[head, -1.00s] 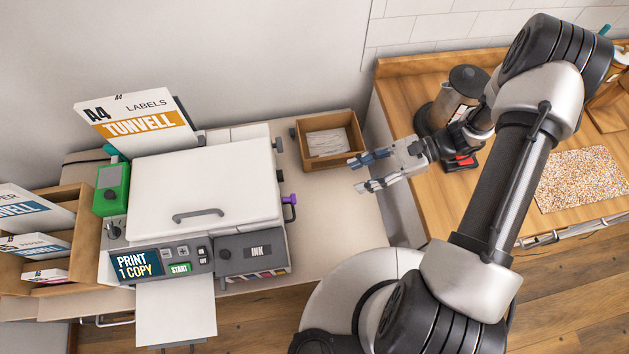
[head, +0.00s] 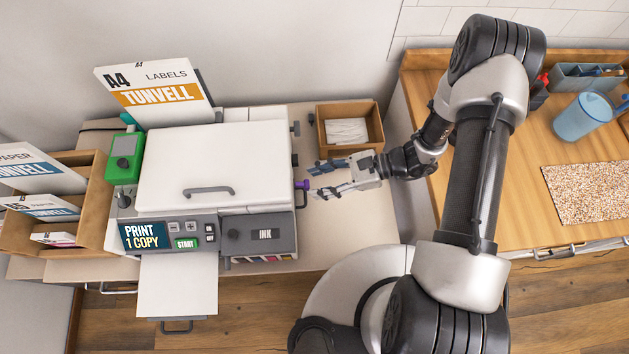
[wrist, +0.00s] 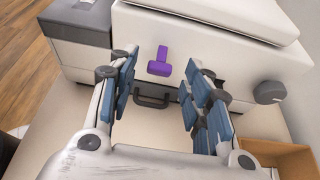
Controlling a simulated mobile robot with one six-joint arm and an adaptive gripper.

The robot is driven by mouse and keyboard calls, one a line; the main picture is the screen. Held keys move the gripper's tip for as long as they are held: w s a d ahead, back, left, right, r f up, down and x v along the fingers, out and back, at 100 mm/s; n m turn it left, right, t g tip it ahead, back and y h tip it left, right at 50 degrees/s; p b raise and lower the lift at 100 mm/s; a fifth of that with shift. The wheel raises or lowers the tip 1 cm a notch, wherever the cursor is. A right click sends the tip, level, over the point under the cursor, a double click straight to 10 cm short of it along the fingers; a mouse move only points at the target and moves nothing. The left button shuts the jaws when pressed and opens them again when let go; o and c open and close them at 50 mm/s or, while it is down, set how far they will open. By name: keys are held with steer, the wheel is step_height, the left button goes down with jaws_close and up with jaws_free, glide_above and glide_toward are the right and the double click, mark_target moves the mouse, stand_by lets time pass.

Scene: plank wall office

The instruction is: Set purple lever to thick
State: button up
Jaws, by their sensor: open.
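The purple lever (head: 302,184) sticks out of the right side of the white printer (head: 215,150). In the wrist view the purple lever (wrist: 160,64) shows whole, with an upright part and a wider foot, above a black handle (wrist: 154,97). My gripper (head: 313,181) is open, its fingers pointing left at the printer's side. In the wrist view my gripper (wrist: 160,85) has its two blue-padded fingers on either side of the lever's line, with the lever ahead between them. I see no contact, and no thick marking is readable.
A wooden box (head: 350,125) with white paper stands behind my gripper. A dark knob (wrist: 268,92) sits right of the lever in the wrist view. The grey ink unit (head: 262,236) is at the printer's front right. The counter in front of my gripper is clear.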

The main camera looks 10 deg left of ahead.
steer(key=shift+x, duration=0.9)
steer(key=c, duration=1.1)
steer(key=shift+o, duration=0.2)
steer(key=y+b, duration=0.1)
steer(key=b, duration=0.1)
steer(key=shift+f+b, duration=0.3)
steer(key=shift+f, duration=0.1)
steer(key=shift+r, duration=0.15)
steer(key=o, duration=1.1)
steer(key=shift+c, duration=0.2)
